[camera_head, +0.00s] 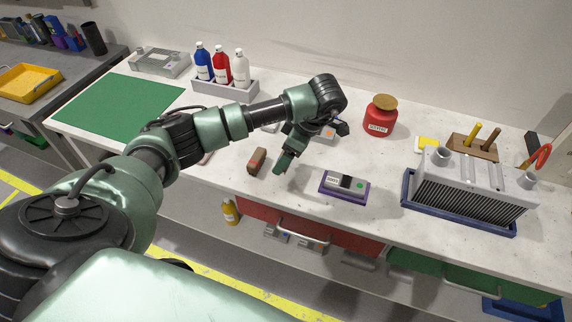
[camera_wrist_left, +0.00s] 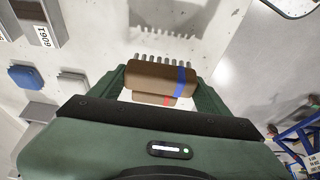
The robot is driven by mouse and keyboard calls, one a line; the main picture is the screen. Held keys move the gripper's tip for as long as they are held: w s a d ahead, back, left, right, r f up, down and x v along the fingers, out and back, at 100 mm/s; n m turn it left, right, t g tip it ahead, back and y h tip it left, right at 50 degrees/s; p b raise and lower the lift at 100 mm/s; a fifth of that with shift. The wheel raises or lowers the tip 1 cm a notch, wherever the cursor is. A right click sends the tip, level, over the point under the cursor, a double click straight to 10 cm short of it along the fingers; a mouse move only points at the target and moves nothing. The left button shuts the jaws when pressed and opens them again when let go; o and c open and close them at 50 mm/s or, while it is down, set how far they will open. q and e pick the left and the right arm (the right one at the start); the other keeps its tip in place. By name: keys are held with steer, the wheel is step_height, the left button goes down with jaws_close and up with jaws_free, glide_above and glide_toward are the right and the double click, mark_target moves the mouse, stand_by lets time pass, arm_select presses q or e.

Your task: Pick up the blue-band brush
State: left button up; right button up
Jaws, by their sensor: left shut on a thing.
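The blue-band brush (camera_wrist_left: 150,76) is a brown block with a blue stripe near its right end and grey bristles along its far side in the left wrist view. My left gripper (camera_wrist_left: 165,88) is shut on it, with one green finger at each end. A comb-like shadow falls on the white bench beyond the bristles. A second brown piece with a red band (camera_wrist_left: 150,99) shows just below it, partly hidden. My right gripper is in neither view.
A purple tray (camera_head: 332,197), a red jar (camera_head: 381,118) and a radiator-like unit (camera_head: 470,190) stand to the right. A bottle rack (camera_head: 225,91) and green mat (camera_head: 115,108) are at left.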

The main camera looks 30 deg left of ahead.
arm_select(q)
step_height(320, 180, up, 15)
steer(key=p, duration=0.1)
steer(key=shift+r+p, duration=0.15)
steer(key=shift+p, duration=0.15)
